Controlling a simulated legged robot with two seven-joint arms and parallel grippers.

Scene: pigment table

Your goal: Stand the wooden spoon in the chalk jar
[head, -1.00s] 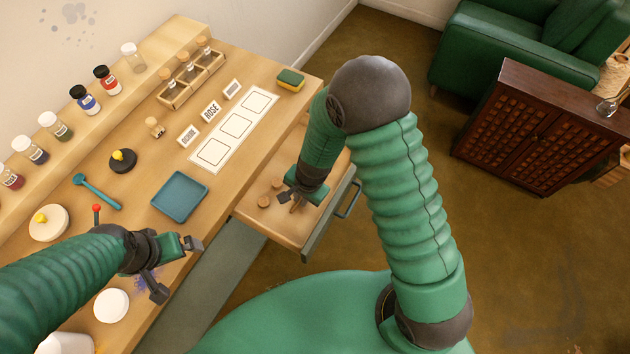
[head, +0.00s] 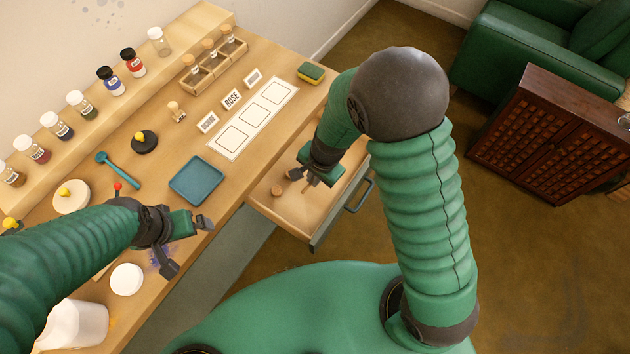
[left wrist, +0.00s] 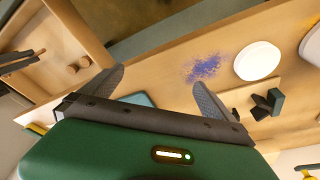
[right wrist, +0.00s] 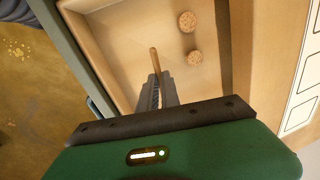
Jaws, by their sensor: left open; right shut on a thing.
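My right gripper (head: 303,178) is over the open drawer at the table's front edge. In the right wrist view its jaws (right wrist: 160,88) are shut on a thin wooden handle with a rounded end, which I take for the wooden spoon (right wrist: 153,58). The rest of it is hidden by the jaws, and I see no spoon bowl. My left gripper (head: 186,245) is open and empty above the table's front part; its spread fingers also show in the left wrist view (left wrist: 160,82). I cannot make out a chalk jar in any view.
The drawer (right wrist: 110,40) holds two corks (right wrist: 187,21). A blue tray (head: 196,181), teal scoop (head: 122,172), white lid (head: 126,279) and white jug (head: 78,325) are on the table. Pigment jars line the back shelf. A card strip (head: 228,142) and sponge (head: 311,72) are farther right.

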